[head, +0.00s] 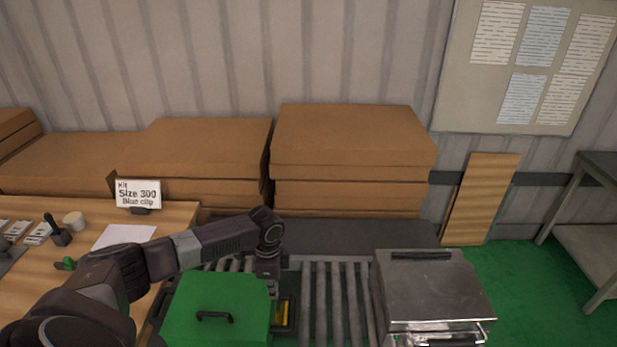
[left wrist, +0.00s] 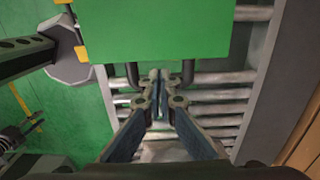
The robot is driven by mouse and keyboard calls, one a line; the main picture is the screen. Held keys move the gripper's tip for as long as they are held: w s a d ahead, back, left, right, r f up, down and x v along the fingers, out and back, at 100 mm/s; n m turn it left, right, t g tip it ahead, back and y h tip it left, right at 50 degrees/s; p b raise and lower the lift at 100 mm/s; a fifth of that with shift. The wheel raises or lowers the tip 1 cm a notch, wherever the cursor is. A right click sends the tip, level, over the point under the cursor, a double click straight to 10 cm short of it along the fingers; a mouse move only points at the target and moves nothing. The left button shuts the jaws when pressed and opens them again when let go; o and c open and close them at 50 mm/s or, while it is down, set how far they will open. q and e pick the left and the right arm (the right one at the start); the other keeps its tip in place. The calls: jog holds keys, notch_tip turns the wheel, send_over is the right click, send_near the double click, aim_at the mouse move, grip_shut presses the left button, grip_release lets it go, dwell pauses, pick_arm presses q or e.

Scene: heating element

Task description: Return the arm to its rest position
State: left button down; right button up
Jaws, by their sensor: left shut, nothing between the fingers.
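My left arm reaches in from the left in the head view. Its gripper (head: 270,283) points down beside the right edge of a green box (head: 205,310) with a black handle on top. In the left wrist view the two fingers (left wrist: 160,85) are together with nothing between them, near the edge of a green surface (left wrist: 165,30). I cannot tell whether the fingertips touch it. My right gripper is not in view.
The green box is by a roller conveyor (head: 335,300), with a metal case (head: 430,290) to the right. A wooden table (head: 30,270) holds a "Size 300 Blue clip" sign (head: 138,194) and small items. Cardboard boxes (head: 350,145) stand behind. Green floor (head: 535,285) is open at right.

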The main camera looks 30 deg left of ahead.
pick_arm(q)
jog(key=s+d+f+h, duration=0.1)
jog(key=s+d, duration=0.2)
jog(key=d, duration=0.4)
jog(key=s+d+f+t, duration=0.1)
jog(key=s+d, duration=0.2)
jog(key=d, duration=0.4)
jog(key=s+d+f+h, duration=0.1)
jog(key=s+d, duration=0.3)
jog(key=d, duration=0.4)
jog(key=s+d+r+n+t, duration=0.2)
jog(key=s+d+r+n, duration=0.1)
jog(key=s+r+n, duration=0.15)
jog(key=s+a+r+n+y, duration=0.2)
jog(key=s+a+r+n, duration=0.2)
jog(key=s+a+n, duration=0.15)
notch_tip(320, 180, down, 35)
jog(key=s+b, duration=0.3)
jog(key=b, duration=0.5)
jog(key=s+a+f+g+b, duration=0.1)
jog(key=s+f+b, duration=0.2)
jog(key=s+f, duration=0.5)
jog(key=s+a+f+g+b, duration=0.1)
jog(key=s+f+b, duration=0.2)
jog(key=s+f, duration=0.5)
notch_tip(320, 180, down, 6)
jog(key=shift+s+a+r+m, duration=0.25)
jog(key=shift+m, duration=0.15)
